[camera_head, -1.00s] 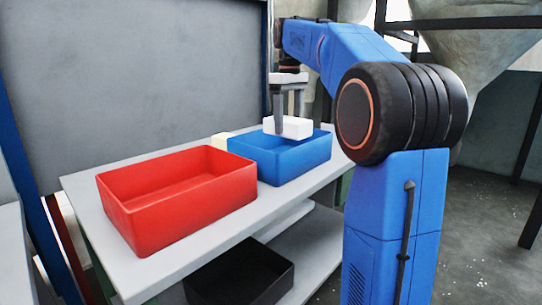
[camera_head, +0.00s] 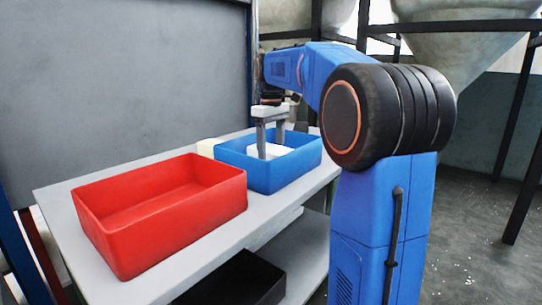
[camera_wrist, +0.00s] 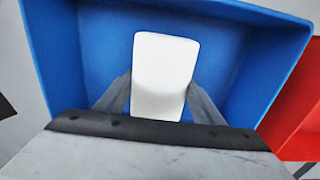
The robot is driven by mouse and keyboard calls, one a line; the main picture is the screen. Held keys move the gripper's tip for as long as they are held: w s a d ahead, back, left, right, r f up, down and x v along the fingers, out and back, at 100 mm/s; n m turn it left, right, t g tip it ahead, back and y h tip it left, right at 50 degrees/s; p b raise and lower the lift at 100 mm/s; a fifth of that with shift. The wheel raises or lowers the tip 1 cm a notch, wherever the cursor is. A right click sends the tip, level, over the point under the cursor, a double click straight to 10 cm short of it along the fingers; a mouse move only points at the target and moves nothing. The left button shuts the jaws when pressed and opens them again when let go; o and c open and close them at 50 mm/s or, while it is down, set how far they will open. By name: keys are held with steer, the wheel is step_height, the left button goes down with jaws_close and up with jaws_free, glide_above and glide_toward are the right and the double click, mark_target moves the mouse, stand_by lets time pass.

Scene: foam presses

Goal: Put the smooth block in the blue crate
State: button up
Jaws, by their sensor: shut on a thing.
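The white block (camera_head: 268,151) is between the fingers of my gripper (camera_head: 270,143), low inside the blue crate (camera_head: 285,179). My gripper is shut on the block. In the wrist view, the white block (camera_wrist: 164,75) has a plain, even face, and the fingers touch its two sides. The blue floor and walls of the crate (camera_wrist: 100,50) surround it there. I cannot tell whether the block touches the crate floor.
A red crate (camera_head: 165,232) stands left of the blue crate on the same grey table (camera_head: 58,208). A cream-coloured thing (camera_head: 207,147) sits behind the blue crate. A black bin (camera_head: 235,280) is on the lower shelf.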

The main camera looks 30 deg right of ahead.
mark_target(271, 148)
steer(key=shift+f, duration=0.8)
steer(key=o, duration=1.1)
steer(key=shift+f, duration=0.1)
steer(key=shift+c, duration=0.2)
step_height(271, 148, up, 12)
steer(key=shift+r, duration=0.1)
